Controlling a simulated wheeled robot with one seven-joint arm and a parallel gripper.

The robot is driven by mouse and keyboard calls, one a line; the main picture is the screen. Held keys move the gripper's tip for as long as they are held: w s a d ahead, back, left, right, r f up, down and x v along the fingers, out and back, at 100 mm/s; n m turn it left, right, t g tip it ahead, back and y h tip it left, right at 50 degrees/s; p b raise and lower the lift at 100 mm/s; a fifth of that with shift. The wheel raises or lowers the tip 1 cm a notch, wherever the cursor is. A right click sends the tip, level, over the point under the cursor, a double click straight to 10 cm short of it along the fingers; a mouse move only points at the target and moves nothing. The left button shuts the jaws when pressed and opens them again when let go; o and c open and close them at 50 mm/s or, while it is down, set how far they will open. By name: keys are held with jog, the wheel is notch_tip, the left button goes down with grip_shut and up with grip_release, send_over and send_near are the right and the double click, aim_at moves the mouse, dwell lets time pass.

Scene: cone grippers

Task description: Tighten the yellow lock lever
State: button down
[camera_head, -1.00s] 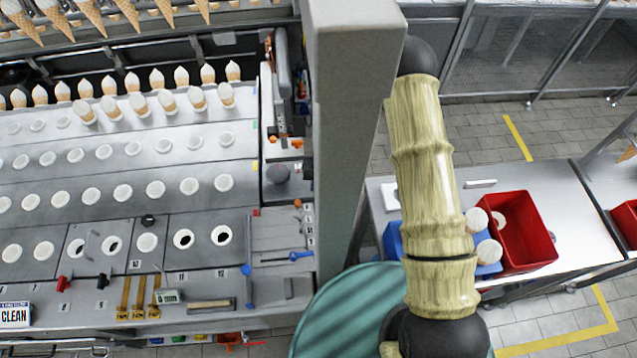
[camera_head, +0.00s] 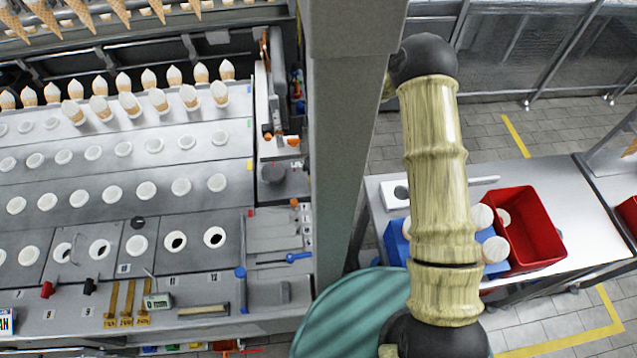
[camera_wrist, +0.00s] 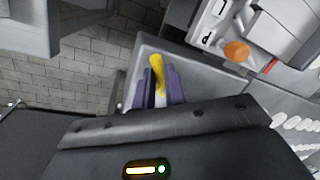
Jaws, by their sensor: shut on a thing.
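The yellow lock lever (camera_wrist: 157,72) shows in the wrist view as a short yellow piece standing up between the purple fingertips. My gripper (camera_wrist: 155,88) is shut on it, with a finger on each side. The lever's lower part is hidden between the fingers and behind the dark gripper body. It stands beside a light grey machine edge. In the head view, my arm hangs down at the right of the grey column, and neither my gripper nor the lever can be made out.
A grey machine (camera_head: 75,205) with rows of cone holders fills the left. A grey column (camera_head: 350,130) stands beside my arm. A red bin (camera_head: 540,235) and a blue bin (camera_head: 396,243) sit on a side table (camera_head: 520,178). An orange knob (camera_wrist: 236,50) is near my gripper.

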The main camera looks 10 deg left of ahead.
jog(key=n+b, duration=0.1)
jog(key=n, duration=0.1)
jog(key=w+n+h+b, duration=0.1)
jog(key=n, duration=0.2)
jog(key=shift+w+d+f+n+g, duration=0.1)
jog(key=shift+w+d+n+g, duration=0.1)
jog(key=shift+n+g, duration=0.1)
jog(key=n, duration=0.2)
jog(key=w+n+b, duration=0.1)
jog(key=n, duration=0.1)
jog(key=shift+w+n+h, duration=0.1)
jog(key=shift+n+h, duration=0.3)
jog(key=c, duration=1.5)
grip_release()
jog(key=shift+o, duration=0.2)
jog(key=shift+a, duration=0.1)
jog(key=w+r+b, duration=0.3)
jog(key=r+b, duration=0.1)
jog(key=r, duration=1.3)
jog(key=shift+w+a+r, duration=0.15)
jog(key=shift+a, duration=0.2)
